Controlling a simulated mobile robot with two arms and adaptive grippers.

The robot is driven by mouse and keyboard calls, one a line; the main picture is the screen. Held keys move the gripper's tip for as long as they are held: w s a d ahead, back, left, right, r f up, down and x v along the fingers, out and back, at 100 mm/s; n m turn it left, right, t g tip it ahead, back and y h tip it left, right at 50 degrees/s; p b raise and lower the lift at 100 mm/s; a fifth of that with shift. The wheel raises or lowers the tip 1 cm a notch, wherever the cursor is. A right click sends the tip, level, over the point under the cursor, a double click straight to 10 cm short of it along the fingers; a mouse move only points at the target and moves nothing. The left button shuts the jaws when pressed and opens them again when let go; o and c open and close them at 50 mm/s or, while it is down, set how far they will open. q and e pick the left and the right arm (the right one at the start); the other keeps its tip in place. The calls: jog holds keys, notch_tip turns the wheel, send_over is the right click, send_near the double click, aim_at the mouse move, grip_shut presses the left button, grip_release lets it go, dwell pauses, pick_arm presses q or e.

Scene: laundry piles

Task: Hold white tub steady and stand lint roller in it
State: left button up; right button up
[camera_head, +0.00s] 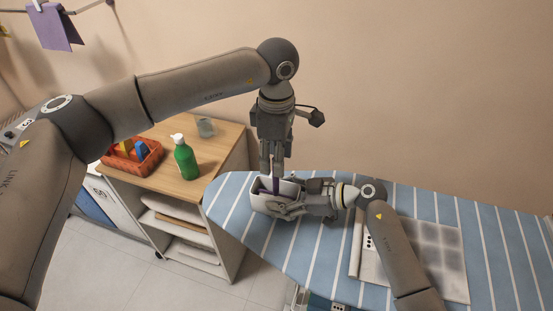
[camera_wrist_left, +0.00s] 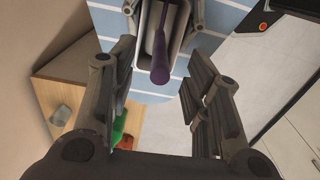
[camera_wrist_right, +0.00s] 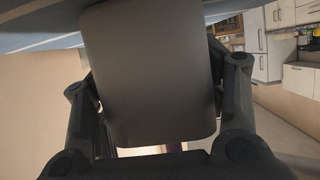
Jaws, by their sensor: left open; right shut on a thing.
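The white tub (camera_head: 289,188) sits on the striped ironing board, and its shaded side fills the right wrist view (camera_wrist_right: 150,75). My right gripper (camera_head: 288,208) is shut on the tub, with a finger on each side (camera_wrist_right: 152,85). The lint roller has a purple handle (camera_head: 276,184). Its lower part is inside the tub, and the handle sticks up out of it toward the left wrist camera (camera_wrist_left: 160,68). My left gripper (camera_head: 272,168) is right above the tub, pointing down. Its fingers are apart around the handle (camera_wrist_left: 160,85), with gaps on both sides. The roller's lower end is hidden.
The blue striped ironing board (camera_head: 245,190) has a grey pad (camera_head: 430,250) at its right. A wooden-topped cabinet (camera_head: 215,155) stands left with a green bottle (camera_head: 185,160), a glass (camera_head: 206,127) and an orange basket (camera_head: 145,165). A purple cloth (camera_head: 54,27) hangs upper left.

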jog(key=shift+f, duration=0.1)
dwell(0.3)
jog(key=o, duration=1.1)
jog(key=shift+d, duration=0.1)
